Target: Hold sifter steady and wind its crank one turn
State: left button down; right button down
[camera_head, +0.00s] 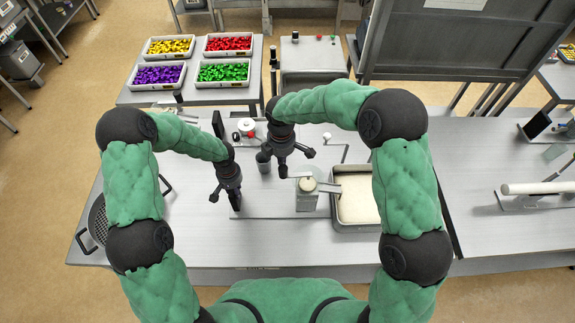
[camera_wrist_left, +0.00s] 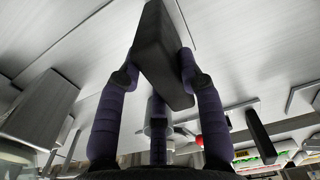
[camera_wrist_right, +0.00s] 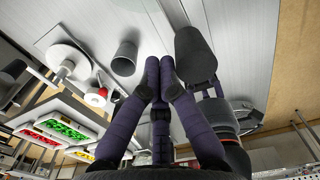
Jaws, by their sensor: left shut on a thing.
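A metal can with a pale round knob and a flat metal arm on top, likely the sifter (camera_head: 307,201), stands on the table beside a tray. My left gripper (camera_head: 235,203) is left of the can, shut on a dark grey bar (camera_wrist_left: 160,45) in the left wrist view. Whether this bar joins the sifter is not clear. My right gripper (camera_head: 291,160) is above the table, behind the can and apart from it. Its fingertips (camera_wrist_right: 160,68) meet in the right wrist view with nothing visible between them. I cannot make out the crank clearly.
A tray of white powder (camera_head: 336,217) is right of the can. A perforated pan (camera_head: 97,222) is at the left edge. Coloured bins (camera_head: 157,86) stand on a back table. The front strip is clear.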

aim_at(281, 171)
jog(key=shift+s+a+n, duration=0.2)
jog(key=shift+s+n, duration=1.4)
jog(key=shift+n, duration=0.4)
jog(key=shift+s+n, duration=0.45)
jog(key=shift+n, duration=0.05)
jog(key=s+d+n, duration=0.7)
jog(key=d+n, duration=0.4)
jog(key=n, duration=0.8)
jog(key=shift+s+d, duration=0.15)
jog(key=shift+s, duration=0.1)
jog(key=shift+s+a, duration=0.1)
jog(key=shift+a, duration=1.1)
